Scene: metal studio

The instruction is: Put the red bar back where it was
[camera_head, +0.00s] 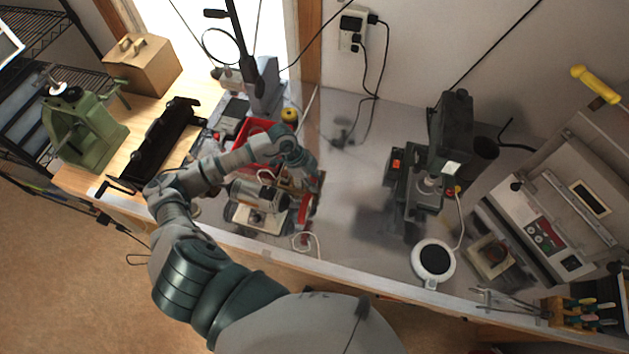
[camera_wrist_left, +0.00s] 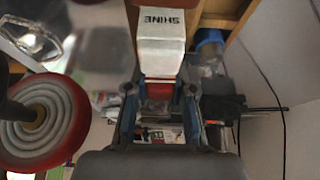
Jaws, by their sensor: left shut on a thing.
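The red bar (camera_head: 304,209) shows in the head view just below my left gripper (camera_head: 307,185), over the right end of the cluttered part of the bench. In the left wrist view my left gripper (camera_wrist_left: 160,108) has its two fingers on either side of a piece with a red band (camera_wrist_left: 159,84) and a pale face marked "SHINE". It is shut on this piece, which I take to be the red bar. Whether the bar touches the bench is hard to tell. My right gripper is not in view.
A red tray (camera_head: 243,131) and a small machine (camera_head: 258,195) crowd the bench left of the gripper. A drill press (camera_head: 449,140) stands to the right. Grey bench top (camera_head: 345,200) lies bare between them. A white cable (camera_head: 305,241) lies near the front edge.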

